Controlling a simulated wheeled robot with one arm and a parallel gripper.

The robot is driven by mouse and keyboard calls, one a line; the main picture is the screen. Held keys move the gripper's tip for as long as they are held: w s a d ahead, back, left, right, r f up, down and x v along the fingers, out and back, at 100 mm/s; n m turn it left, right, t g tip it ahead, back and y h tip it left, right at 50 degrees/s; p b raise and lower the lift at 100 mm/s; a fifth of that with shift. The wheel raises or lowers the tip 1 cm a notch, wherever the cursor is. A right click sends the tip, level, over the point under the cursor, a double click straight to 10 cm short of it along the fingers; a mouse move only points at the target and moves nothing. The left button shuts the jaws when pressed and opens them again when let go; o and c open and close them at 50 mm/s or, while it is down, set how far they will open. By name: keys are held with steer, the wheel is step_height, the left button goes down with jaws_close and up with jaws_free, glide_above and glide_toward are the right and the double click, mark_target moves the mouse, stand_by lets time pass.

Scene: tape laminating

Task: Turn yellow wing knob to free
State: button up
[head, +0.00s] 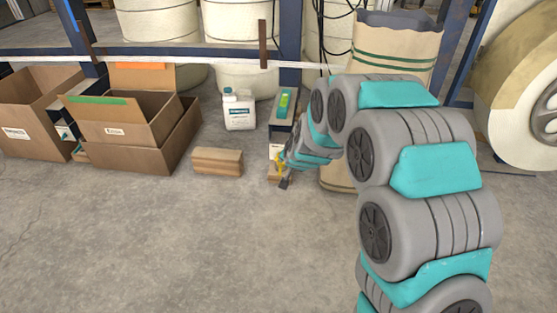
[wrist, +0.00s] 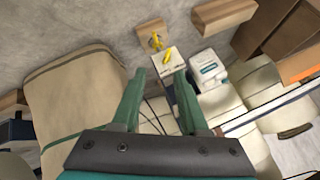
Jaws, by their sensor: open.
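Two small yellow pieces show ahead of my gripper in the wrist view. One yellow piece (wrist: 155,42) is on a small wooden block. The other, a yellow wing-like piece (wrist: 166,56), lies close by at a white-faced unit (wrist: 170,64). I cannot tell for sure which is the wing knob. My gripper (wrist: 160,76) is open, its two green fingers apart and nothing seen between their tips. The fingers point toward the yellow pieces and seem short of them. In the head view a bit of yellow (head: 280,164) shows beside my arm's end, which partly hides that spot.
A white jug (head: 238,110) and a wooden block (head: 218,161) stand left of the unit. Open cardboard boxes (head: 125,128) are further left. A large tan sack (head: 395,48) stands close on the right, behind my arm. The floor in front is clear.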

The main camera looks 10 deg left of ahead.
steer(key=w+a+f+m+t+h+p, duration=0.2)
steer(key=w+a+f+m+t, duration=0.3)
steer(key=w+f, duration=0.6)
step_height(320, 180, down, 5)
steer(key=s+t+h+p, duration=0.1)
steer(key=t+p, duration=0.1)
steer(key=t, duration=0.3)
steer(key=w, duration=0.7)
steer(key=shift+w+b, duration=0.25)
steer(key=shift+b, duration=0.1)
steer(key=shift+r, duration=0.1)
jaws_close()
